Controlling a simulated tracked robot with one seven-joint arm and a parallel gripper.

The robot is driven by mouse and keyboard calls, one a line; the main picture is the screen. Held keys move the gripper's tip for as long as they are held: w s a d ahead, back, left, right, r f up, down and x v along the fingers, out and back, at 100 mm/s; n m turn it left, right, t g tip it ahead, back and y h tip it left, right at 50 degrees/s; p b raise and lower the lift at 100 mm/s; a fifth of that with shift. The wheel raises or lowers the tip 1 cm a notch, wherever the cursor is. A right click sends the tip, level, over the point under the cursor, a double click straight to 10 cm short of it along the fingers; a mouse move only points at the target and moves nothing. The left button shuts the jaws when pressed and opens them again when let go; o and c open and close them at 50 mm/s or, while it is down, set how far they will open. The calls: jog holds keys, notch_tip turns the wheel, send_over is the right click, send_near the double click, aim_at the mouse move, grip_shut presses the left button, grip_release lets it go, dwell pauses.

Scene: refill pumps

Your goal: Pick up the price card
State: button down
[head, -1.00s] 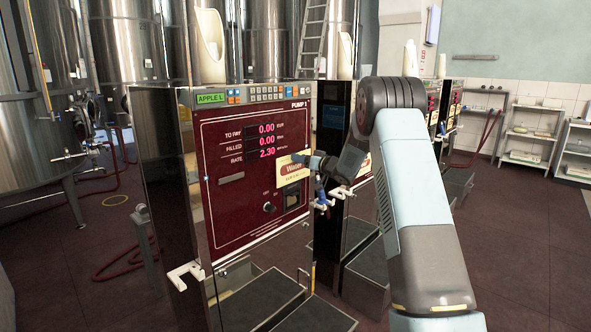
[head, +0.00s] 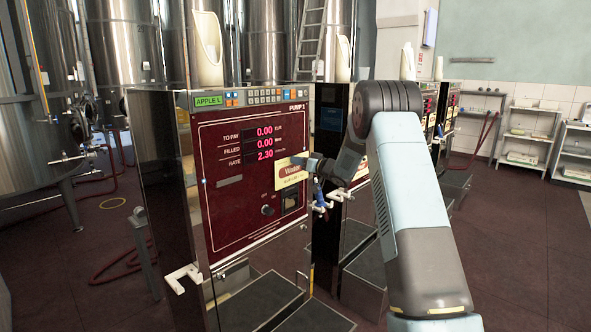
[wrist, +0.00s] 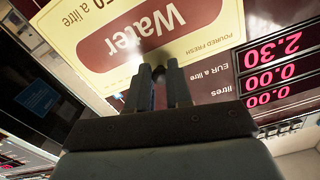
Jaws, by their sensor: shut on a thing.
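The price card (head: 291,172) is a cream card with a brown-red "Water" label. It is in front of the red face of pump 1 (head: 235,195), below and right of the lit readouts. My gripper (head: 313,166) reaches it from the right and is shut on its edge. In the wrist view the card (wrist: 95,25) appears upside down, with my gripper's fingertips (wrist: 159,72) close together at its edge. Whether the card touches the pump face cannot be told. The fingertips are too small to make out in the head view.
A white tap handle (head: 183,277) and a blue-and-white tap (head: 322,198) stick out near the pump. Metal trays (head: 262,300) stand out below its front. More pumps (head: 428,120) stand behind to the right. Open floor (head: 520,240) lies at the right.

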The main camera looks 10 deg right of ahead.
jog(key=s+d+r, duration=0.8)
jog(key=s, duration=0.3)
jog(key=shift+s+d, duration=0.15)
jog(key=shift+s, duration=0.05)
jog(key=shift+s+d, duration=0.1)
jog(key=v, duration=0.6)
jog(key=shift+s+d, duration=0.25)
dwell(0.8)
